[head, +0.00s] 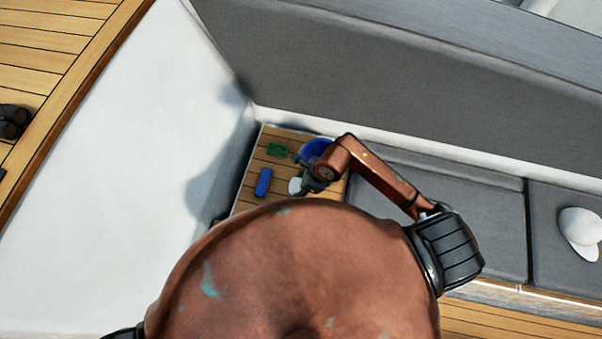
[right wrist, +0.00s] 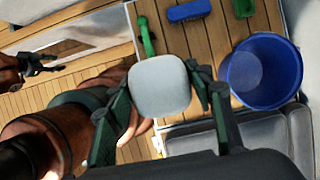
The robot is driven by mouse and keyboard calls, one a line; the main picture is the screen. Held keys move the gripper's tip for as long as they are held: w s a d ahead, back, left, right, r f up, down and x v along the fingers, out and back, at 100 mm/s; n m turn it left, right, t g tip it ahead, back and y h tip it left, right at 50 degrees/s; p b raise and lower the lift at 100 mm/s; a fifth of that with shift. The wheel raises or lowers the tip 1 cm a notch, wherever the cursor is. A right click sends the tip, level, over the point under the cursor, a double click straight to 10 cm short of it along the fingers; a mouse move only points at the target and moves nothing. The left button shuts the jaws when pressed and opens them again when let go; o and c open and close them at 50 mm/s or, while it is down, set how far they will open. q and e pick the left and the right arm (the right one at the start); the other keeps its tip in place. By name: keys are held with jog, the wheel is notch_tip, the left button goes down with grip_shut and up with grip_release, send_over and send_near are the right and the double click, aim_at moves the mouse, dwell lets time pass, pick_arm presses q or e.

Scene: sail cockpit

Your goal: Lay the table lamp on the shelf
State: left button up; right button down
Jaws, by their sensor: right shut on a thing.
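My right gripper (head: 312,178) is shut on a pale rounded thing, which I take to be the table lamp (right wrist: 160,88); its white edge (head: 296,186) also shows in the head view. In the right wrist view the fingers (right wrist: 160,100) are on either side of it, and only its pale face shows. It is over or near a slatted wooden surface (head: 250,190), perhaps the shelf; I cannot tell whether they touch. My left gripper (right wrist: 42,64) shows small in the right wrist view, its fingers apart and empty.
On the slatted surface are a blue block-like item (head: 264,182), a green item (head: 277,150) and a blue bucket (head: 316,147). Grey cushions (head: 440,200) run to the right, with a white cap (head: 580,232). Binoculars (head: 12,121) lie at the far left.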

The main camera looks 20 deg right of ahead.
jog(key=w+d+f+p, duration=0.3)
jog(key=w+d+f, duration=0.3)
jog(key=w+f, duration=0.4)
jog(key=shift+f, duration=0.9)
jog(key=shift+f, duration=0.15)
jog(key=c, duration=0.9)
grip_release()
jog(key=shift+c, duration=0.2)
